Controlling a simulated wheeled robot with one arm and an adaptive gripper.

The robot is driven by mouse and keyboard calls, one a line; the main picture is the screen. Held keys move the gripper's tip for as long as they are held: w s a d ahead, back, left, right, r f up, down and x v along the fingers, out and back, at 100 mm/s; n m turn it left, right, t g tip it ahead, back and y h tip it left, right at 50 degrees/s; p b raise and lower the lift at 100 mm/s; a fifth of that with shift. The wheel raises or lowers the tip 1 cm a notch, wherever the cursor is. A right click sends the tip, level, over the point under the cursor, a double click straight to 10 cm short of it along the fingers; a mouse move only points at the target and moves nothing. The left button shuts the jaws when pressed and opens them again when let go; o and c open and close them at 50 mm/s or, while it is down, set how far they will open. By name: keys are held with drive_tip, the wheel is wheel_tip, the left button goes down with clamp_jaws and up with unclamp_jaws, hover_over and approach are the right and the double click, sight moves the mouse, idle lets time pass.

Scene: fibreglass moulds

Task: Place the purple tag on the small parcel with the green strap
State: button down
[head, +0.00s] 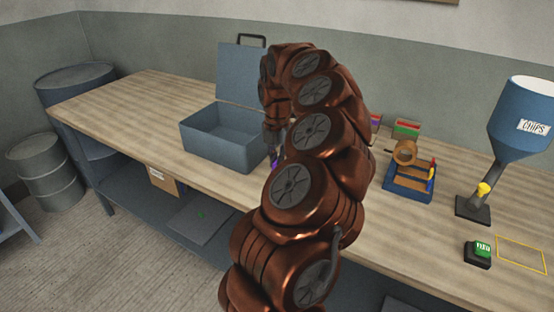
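My gripper (272,146) points down beside the right side of the open blue-grey case, close above the table. My arm covers much of it, so I cannot tell whether its fingers are open or shut. A small purple patch (275,161) shows just below the fingers. It may be the purple tag, but I cannot tell whether it is held or lies on the table. I see no parcel with a green strap that I can name for sure; the area behind my arm is hidden.
The open case (215,143) stands left of my gripper, lid raised. Right of my arm are a small green-and-red box (406,128), a blue caddy with a tape roll (409,188), a chips hopper (523,120), a green button (482,249) and a yellow outline (520,254). The table's left end is clear.

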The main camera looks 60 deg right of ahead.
drive_tip(key=shift+f, duration=0.2)
drive_tip(key=c, duration=1.2)
unclamp_jaws()
drive_tip(key=shift+c, duration=0.2)
drive_tip(key=shift+r, duration=0.2)
wheel_tip(320, 180, up, 12)
drive_tip(key=shift+b, duration=0.35)
